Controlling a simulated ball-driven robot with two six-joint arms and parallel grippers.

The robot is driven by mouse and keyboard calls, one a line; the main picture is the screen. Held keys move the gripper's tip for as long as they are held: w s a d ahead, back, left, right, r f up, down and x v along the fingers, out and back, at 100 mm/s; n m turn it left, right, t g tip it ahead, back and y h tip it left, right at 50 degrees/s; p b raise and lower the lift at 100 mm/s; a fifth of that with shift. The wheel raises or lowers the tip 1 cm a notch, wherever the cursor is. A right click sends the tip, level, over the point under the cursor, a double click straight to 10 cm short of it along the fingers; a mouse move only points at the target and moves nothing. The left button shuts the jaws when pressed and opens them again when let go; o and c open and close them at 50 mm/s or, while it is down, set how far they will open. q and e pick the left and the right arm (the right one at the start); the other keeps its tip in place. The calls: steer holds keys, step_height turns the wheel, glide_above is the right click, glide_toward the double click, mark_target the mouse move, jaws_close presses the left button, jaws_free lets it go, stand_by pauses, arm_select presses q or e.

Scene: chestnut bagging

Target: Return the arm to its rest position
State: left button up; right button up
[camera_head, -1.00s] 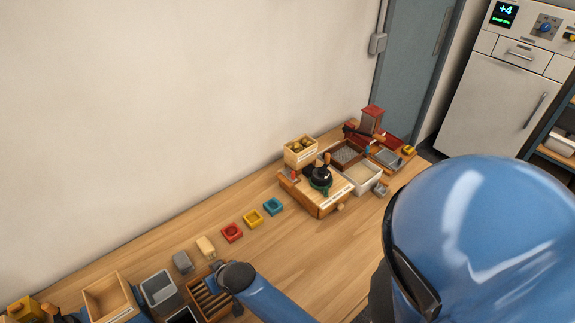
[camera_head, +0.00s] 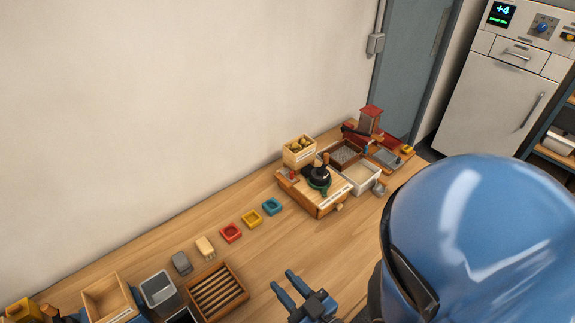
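My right gripper (camera_head: 283,280) shows at the bottom centre, above the wooden table (camera_head: 150,250). Its two blue fingers point up and left, stand apart and hold nothing between them. It is to the right of the slotted wooden tray (camera_head: 244,296) and apart from it. A large blue rounded part of my own body fills the lower right and hides the table's right front. My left gripper cannot be made out in this view.
Red (camera_head: 231,233), yellow (camera_head: 252,219) and teal (camera_head: 272,206) small trays line the table's middle. A wooden stand with a dark round pot (camera_head: 319,175), a crate (camera_head: 299,152) of round brown things and a white bin (camera_head: 361,178) stand farther back. An open wooden box (camera_head: 108,298) is at left.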

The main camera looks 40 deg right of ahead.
steer(key=shift+f, duration=0.1)
step_height(320, 180, down, 8)
steer(key=b, duration=0.8)
steer(key=shift+f, duration=0.2)
